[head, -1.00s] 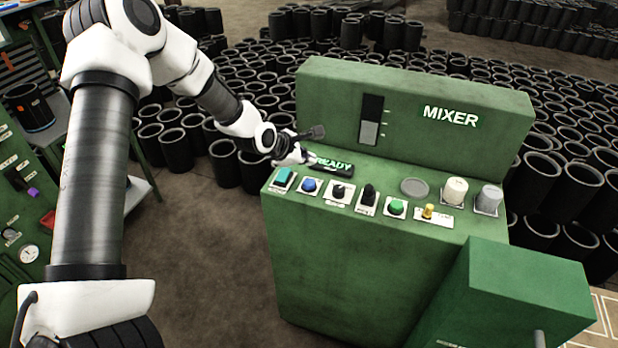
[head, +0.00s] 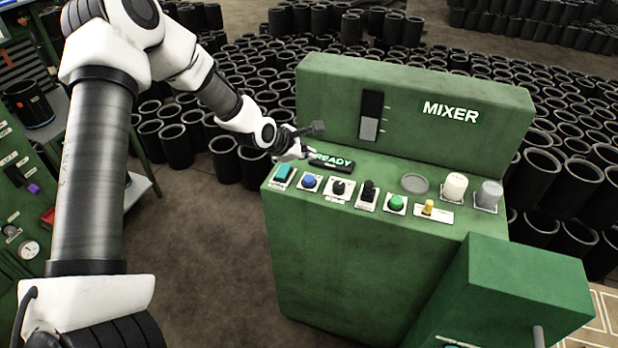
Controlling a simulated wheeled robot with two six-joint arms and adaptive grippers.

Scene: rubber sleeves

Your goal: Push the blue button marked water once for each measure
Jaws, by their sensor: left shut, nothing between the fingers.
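The blue button (head: 309,181) sits on a white plate on the sloped top of the green mixer panel (head: 400,250), second from the left. Its label is too small to read. My left gripper (head: 308,152) is shut and empty. It hangs above and behind the blue button, apart from it, close to the READY display (head: 332,162). A level gauge (head: 371,117) with a grey lower part stands on the upright back panel. My right gripper is not in view.
Beside the blue button are a teal switch (head: 282,172) and a black knob (head: 340,189). Further right are a black lever (head: 368,193), a green button (head: 395,203), a yellow toggle (head: 429,207) and two capped cylinders (head: 455,187). Black rubber sleeves (head: 175,145) crowd the floor behind.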

